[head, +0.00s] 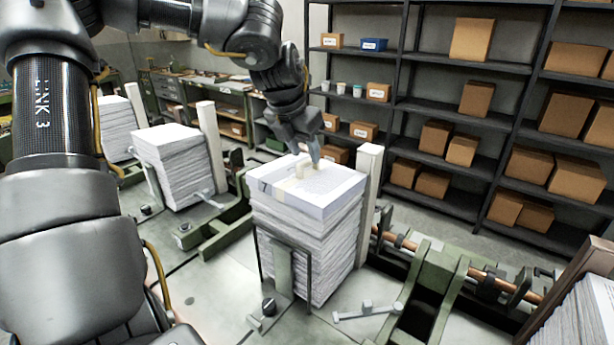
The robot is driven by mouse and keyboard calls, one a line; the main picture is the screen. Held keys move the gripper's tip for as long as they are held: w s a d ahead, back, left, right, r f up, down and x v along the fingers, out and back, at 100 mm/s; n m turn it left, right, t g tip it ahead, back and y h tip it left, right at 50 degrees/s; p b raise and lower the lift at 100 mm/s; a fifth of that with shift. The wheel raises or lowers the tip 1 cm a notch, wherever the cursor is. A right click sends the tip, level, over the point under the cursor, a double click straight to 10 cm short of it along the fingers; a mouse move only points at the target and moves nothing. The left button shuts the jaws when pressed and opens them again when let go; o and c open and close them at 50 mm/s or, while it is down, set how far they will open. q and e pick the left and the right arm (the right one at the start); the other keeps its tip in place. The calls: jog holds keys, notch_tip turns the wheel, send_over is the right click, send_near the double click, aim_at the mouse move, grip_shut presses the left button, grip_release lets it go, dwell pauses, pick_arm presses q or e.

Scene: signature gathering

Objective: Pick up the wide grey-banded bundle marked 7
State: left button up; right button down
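A bundle (333,187) marked 7 lies flat on top of the middle paper stack (315,245) in the head view. It has a pale top, a bluish-grey front edge and the 7 near its left corner. My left gripper (314,160) points down at the far part of the bundle's top, close to the beige piece. I cannot tell whether it touches the bundle, and its finger gap is hidden. My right gripper is not in view.
A pale post (369,180) stands close to the stack's right side. Another paper stack (174,165) is at the left, and more paper (585,318) is at the lower right. Green machine frames (437,295) surround the stack. Shelves with boxes (462,150) stand behind.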

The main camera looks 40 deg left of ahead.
aim_at(308, 161)
pick_arm(q)
jog(key=p+x, duration=0.2)
jog(key=x, duration=0.1)
jog(key=shift+w+a+f, duration=0.15)
jog(key=shift+a+f, duration=0.05)
jog(key=shift+f, duration=0.05)
jog(key=shift+w+f, duration=0.25)
jog(key=shift+f, duration=0.2)
jog(key=shift+s+r, duration=0.1)
jog(key=shift+s, duration=0.05)
jog(key=shift+d, duration=0.1)
jog(key=shift+c, duration=1.1)
grip_shut()
